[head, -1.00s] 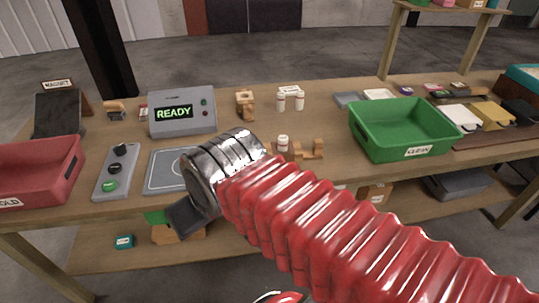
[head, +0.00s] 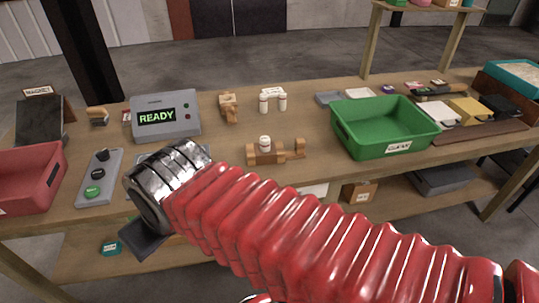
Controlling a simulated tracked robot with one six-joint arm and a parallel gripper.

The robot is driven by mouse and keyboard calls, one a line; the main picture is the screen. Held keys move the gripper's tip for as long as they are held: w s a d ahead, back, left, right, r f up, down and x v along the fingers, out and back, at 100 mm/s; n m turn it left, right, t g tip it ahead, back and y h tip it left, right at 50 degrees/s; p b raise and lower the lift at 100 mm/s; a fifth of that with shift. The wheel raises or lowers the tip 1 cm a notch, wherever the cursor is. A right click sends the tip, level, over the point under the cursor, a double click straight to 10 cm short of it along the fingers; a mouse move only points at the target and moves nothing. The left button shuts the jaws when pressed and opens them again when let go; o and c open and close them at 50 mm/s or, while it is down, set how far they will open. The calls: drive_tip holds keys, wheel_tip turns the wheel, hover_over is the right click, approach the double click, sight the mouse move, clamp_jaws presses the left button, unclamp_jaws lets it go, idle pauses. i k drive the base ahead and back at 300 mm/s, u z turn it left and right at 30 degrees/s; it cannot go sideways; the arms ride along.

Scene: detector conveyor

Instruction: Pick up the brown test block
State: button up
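No single object is clearly marked as the brown test block. Brown wooden pieces on the table are a holder (head: 265,157) with a small white bottle, an upright wooden piece (head: 229,108) behind it, and a small brown-topped piece (head: 98,114) at the back left. A brown box (head: 360,191) sits on the lower shelf. My gripper (head: 146,241) shows as a dark part beyond the silver wrist at the table's front edge, left of centre. Its fingertips cannot be told apart, and nothing is seen held. My red arm hides part of the front edge and lower shelf.
A grey READY device (head: 166,118), a button panel (head: 98,178) and a red bin (head: 28,178) stand at the left. A green CLEAN bin (head: 385,128) stands right of centre. Two white bottles (head: 272,102) are at the back.

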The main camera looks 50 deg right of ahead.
sight(277, 154)
drive_tip(key=z, duration=0.1)
drive_tip(key=i, duration=1)
drive_tip(key=u, duration=0.1)
